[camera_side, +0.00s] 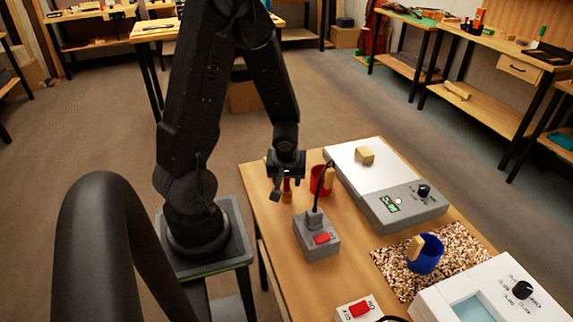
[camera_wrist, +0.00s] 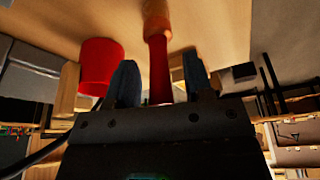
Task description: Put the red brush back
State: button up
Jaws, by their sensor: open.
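The red brush (camera_side: 287,187) is beneath my gripper (camera_side: 286,180) near the table's left edge, with a tan part at its lower end. In the wrist view the brush (camera_wrist: 158,68) runs between the two dark fingers of my gripper (camera_wrist: 158,72). The fingers stand apart, with a visible gap on each side of it. The red cup (camera_side: 317,181) stands just right of the gripper. It also shows in the wrist view (camera_wrist: 100,65), left of the fingers. The part of the brush behind the gripper body is hidden.
A grey switch box (camera_side: 317,240) with an upright cable stands close in front of the gripper. Behind and right lies a white-topped device (camera_side: 373,190) with a wooden block (camera_side: 365,155).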

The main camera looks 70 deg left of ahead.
jog(key=v, duration=1.2)
jog(key=s+d+r+m+t+h, duration=0.2)
jog(key=d+r+m+t+h, duration=0.1)
jog(key=d+r+m, duration=1)
jog(key=shift+s+d+m+t, duration=0.3)
jog(key=shift+d+t, duration=0.4)
jog(key=shift+d, duration=0.5)
jog(key=shift+w+f, duration=0.1)
